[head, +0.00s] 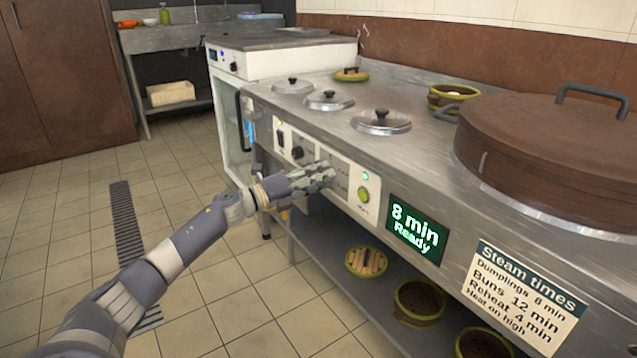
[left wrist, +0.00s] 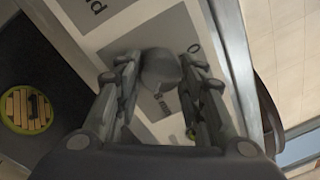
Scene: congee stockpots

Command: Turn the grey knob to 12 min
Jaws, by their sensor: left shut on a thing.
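The grey knob (left wrist: 160,68) sits on the control panel between the fingers of my left gripper (left wrist: 160,85) in the left wrist view. In the head view my left gripper (head: 325,177) is at the front panel (head: 287,134) of the steel counter and covers the knob. It is shut on the grey knob. The knob's pointer and most of its dial marks are hidden or too small to read. The green display (head: 415,228) reads "8 min Ready". My right gripper is in neither view.
A dark knob (head: 297,152) is left of my gripper and a green button (head: 364,194) is to its right. A steam times sign (head: 524,295) lists buns at 12 min. A large brown lid (head: 550,155) and small metal lids (head: 381,121) are on top. Open floor lies left.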

